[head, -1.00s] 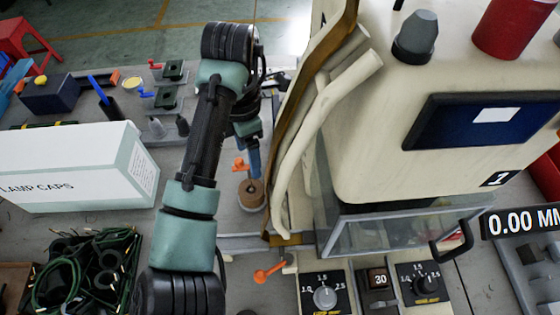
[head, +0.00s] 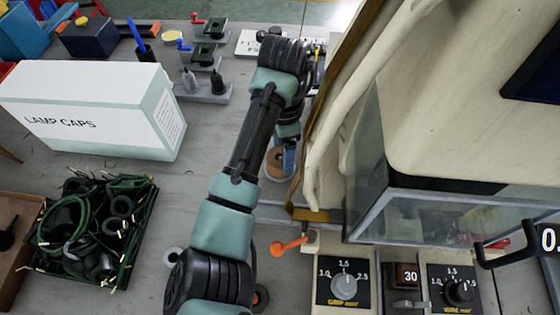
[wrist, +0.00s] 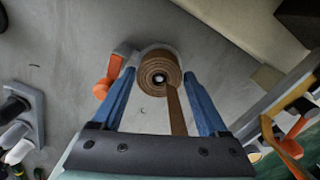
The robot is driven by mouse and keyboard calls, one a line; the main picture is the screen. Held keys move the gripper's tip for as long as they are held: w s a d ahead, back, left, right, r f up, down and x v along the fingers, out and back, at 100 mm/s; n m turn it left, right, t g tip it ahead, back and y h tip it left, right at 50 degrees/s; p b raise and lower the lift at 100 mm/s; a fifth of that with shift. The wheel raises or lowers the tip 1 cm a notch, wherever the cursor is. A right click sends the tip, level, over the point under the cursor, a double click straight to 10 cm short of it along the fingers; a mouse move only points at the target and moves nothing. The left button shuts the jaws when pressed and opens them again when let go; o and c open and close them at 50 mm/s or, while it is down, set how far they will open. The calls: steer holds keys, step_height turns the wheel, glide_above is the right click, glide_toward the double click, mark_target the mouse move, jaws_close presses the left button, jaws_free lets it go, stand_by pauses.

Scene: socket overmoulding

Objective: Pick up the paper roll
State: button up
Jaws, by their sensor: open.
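The paper roll (head: 276,164) is a brown coiled roll standing on the bench close to the machine's left side, partly hidden by my gripper in the head view. In the wrist view the roll (wrist: 158,70) shows its coiled end with a dark centre, and a brown strip trails from it towards my gripper's palm. My gripper (wrist: 160,75) is open, with one blue finger on each side of the roll. I cannot tell whether either finger touches it. In the head view my gripper (head: 289,160) is at the roll, below my wrist.
The cream machine with a brown edge and pale pipes (head: 345,95) stands just right of my gripper. An orange part (wrist: 108,78) is beside the left finger. An orange lever (head: 290,245) sits nearer. A lamp caps box (head: 90,105) and a cable tray (head: 95,235) are left.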

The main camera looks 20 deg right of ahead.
steer(key=shift+f, duration=0.7)
steer(key=c, duration=1)
